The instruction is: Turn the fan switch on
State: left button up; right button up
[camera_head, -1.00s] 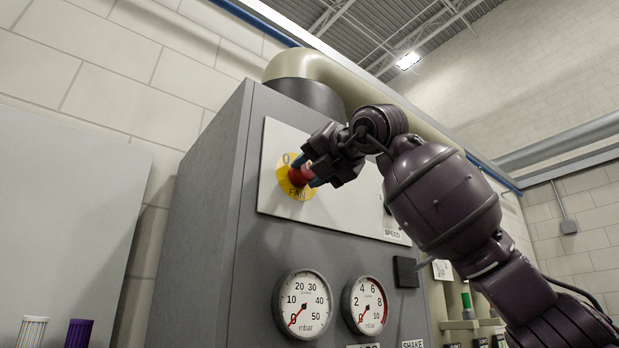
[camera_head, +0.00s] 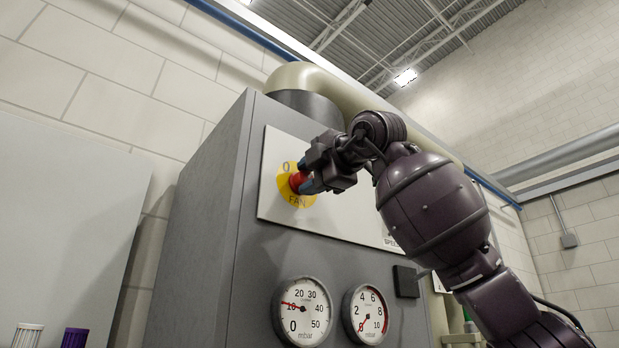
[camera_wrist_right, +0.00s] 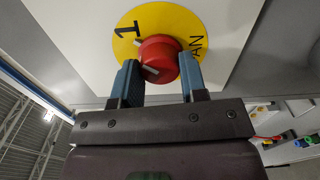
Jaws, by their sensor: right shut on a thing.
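The fan switch (camera_head: 298,183) is a red round knob on a yellow disc marked "0" and "FAN", on the pale panel of a grey cabinet. My right gripper (camera_head: 306,176) is at the knob, with its fingers on either side of it. In the right wrist view, the blue fingertips (camera_wrist_right: 160,78) are shut on the red knob (camera_wrist_right: 158,57), which has a white pointer line. A "1" shows on the yellow disc (camera_wrist_right: 137,22) there. My left gripper is not in view.
Two round gauges sit below the panel: the left gauge (camera_head: 302,311) reads about 10, and the right gauge (camera_head: 366,314) points near 0. A black block (camera_head: 406,281) is beside them.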

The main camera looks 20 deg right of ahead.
jog(key=shift+m, duration=0.6)
jog(key=o, duration=0.9)
jog(key=b+v, duration=0.1)
jog(key=v, duration=1)
